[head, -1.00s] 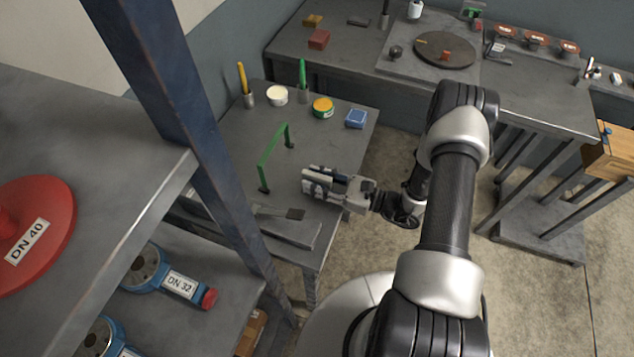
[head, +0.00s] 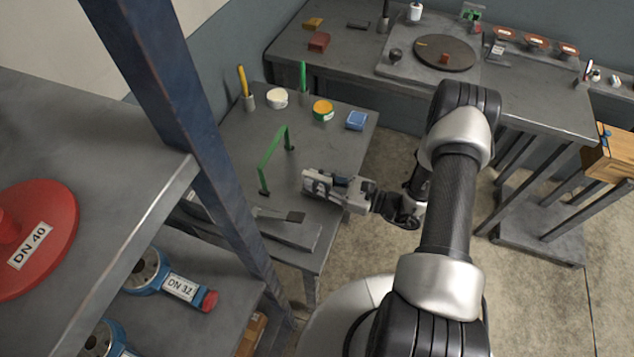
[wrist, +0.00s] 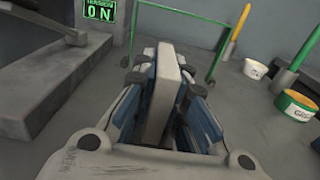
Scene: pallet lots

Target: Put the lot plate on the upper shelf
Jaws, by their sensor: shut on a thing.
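My gripper (wrist: 160,85) is shut on a pale grey plate (wrist: 163,90), which stands on edge between the blue-sided fingers in the wrist view. Its faces are turned away, so I see no marking. In the head view my gripper (head: 322,186) is over the right part of the small grey table, and the plate is hard to make out there. The upper shelf (head: 110,180) is at the left of the head view, far to the left of my gripper. A red disc labelled DN 40 (head: 35,238) lies on it.
A blue upright (head: 185,130) stands between the shelf and table. A lower shelf (head: 215,325) holds blue valves (head: 150,272).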

